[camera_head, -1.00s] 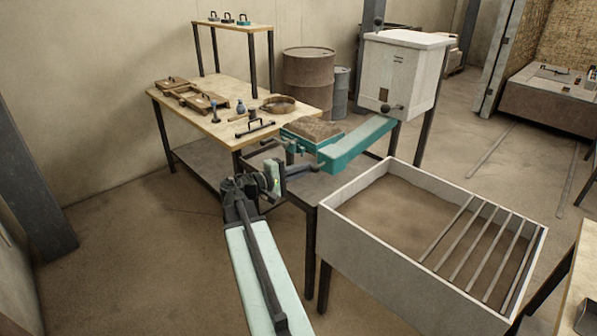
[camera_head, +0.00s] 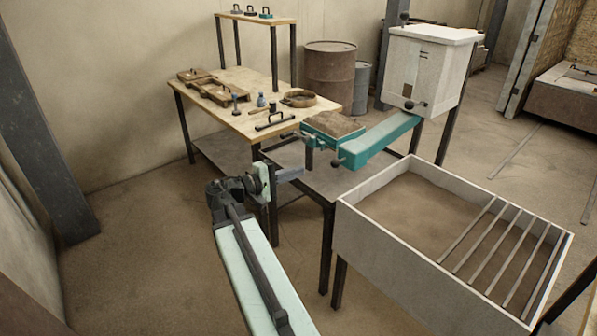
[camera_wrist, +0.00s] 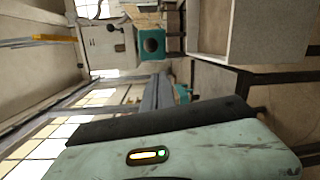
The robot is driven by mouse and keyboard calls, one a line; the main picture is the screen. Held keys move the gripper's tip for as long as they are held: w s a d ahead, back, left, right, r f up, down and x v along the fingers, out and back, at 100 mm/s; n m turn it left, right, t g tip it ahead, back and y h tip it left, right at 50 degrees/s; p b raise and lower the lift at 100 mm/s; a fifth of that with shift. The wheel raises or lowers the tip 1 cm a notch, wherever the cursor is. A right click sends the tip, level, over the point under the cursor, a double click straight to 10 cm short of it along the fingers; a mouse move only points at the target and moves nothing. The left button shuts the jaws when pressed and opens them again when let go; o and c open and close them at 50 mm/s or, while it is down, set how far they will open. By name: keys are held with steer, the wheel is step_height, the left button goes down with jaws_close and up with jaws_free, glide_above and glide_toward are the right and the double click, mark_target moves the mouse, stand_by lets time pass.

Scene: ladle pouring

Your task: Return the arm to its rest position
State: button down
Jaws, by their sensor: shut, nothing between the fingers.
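My pale green arm reaches up from the bottom middle of the head view and bends at a dark joint. My gripper (camera_head: 290,174) is at its far end, pointing right. It is small there, holds nothing, and is in front of the low grey table, apart from the teal sand-filled box (camera_head: 333,126). In the wrist view my gripper (camera_wrist: 158,92) shows as narrow grey fingers close together, with nothing between them. My dark and pale green wrist housing fills the bottom of that view.
A white-walled sand bin (camera_head: 405,215) with bars stands right of my arm. A teal trough (camera_head: 380,141) runs toward a white furnace box (camera_head: 428,70). A wooden table (camera_head: 240,125) with tools stands behind. The floor left of my arm is clear.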

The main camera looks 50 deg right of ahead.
steer(key=w+a+f+n+t+y+p, duration=0.1)
steer(key=w+a+t+p, duration=0.2)
steer(key=a, duration=0.4)
steer(key=w+a+f+n+t+y+p, duration=0.1)
steer(key=w+a+y+p, duration=0.1)
steer(key=w+a, duration=0.45)
steer(key=a+f+y+p, duration=0.1)
steer(key=a+f+y, duration=0.3)
steer(key=a, duration=0.6)
steer(key=a+f+t+y, duration=0.1)
steer(key=a+f+y, duration=0.3)
steer(key=a, duration=0.7)
steer(key=a+f+y+p, duration=0.1)
steer(key=a+f+y, duration=0.3)
steer(key=a, duration=0.6)
steer(key=shift+s+a+f+m+y+p, duration=0.15)
steer(key=shift+f+m+y+p, duration=0.2)
steer(key=shift+y, duration=0.45)
